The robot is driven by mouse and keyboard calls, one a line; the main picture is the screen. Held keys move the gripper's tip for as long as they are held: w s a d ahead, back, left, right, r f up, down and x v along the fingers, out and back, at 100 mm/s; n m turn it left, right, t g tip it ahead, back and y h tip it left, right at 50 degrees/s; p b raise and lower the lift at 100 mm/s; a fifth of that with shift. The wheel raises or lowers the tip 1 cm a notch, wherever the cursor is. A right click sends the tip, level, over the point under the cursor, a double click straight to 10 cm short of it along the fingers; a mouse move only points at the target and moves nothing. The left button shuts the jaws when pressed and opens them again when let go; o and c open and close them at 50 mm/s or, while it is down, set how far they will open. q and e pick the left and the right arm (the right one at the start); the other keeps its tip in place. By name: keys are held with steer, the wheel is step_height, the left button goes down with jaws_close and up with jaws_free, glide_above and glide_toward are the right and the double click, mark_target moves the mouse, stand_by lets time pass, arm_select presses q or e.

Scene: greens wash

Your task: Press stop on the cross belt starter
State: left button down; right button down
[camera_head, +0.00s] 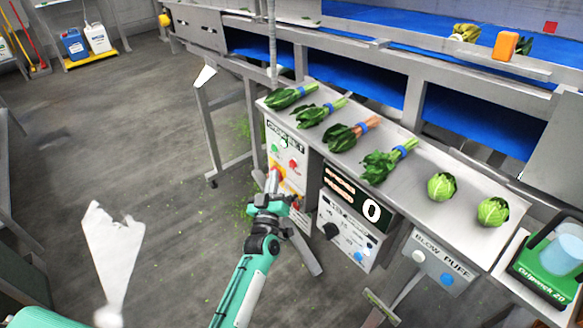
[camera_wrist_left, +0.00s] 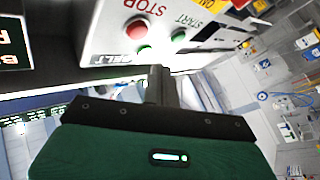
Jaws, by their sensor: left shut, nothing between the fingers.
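The cross belt starter (camera_head: 286,152) is a white box with a dark label strip, under the left end of the steel bench. Its face carries a green button (camera_head: 274,147), a red button (camera_head: 293,163) and a red knob on yellow. In the left wrist view the red button marked STOP (camera_wrist_left: 137,30) and the green button marked START (camera_wrist_left: 178,34) show upside down. My left gripper (camera_head: 273,181) is shut and empty, its tip just in front of the box's lower part. In the left wrist view its fingers (camera_wrist_left: 157,72) point at the panel below STOP; contact cannot be told.
Bunches of greens (camera_head: 323,112) and two round heads (camera_head: 441,186) lie on the bench. A counter display (camera_head: 371,210), a dial box (camera_head: 345,235) and a blow puff panel (camera_head: 441,262) sit to the right. The floor (camera_head: 150,130) on the left is largely open.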

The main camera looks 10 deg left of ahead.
mark_target(293, 164)
arm_select(q)
steer(key=shift+w+d+b, duration=0.3)
steer(key=shift+w+d, duration=0.7)
steer(key=shift+w, duration=0.3)
steer(key=shift+w+d, duration=0.1)
stand_by(1.1)
steer(key=shift+w+d, duration=0.2)
steer(key=shift+w+d, duration=0.25)
steer(key=shift+w, duration=0.1)
stand_by(0.8)
steer(key=shift+s+a, duration=0.5)
steer(key=shift+s, duration=0.15)
steer(key=shift+p, duration=0.3)
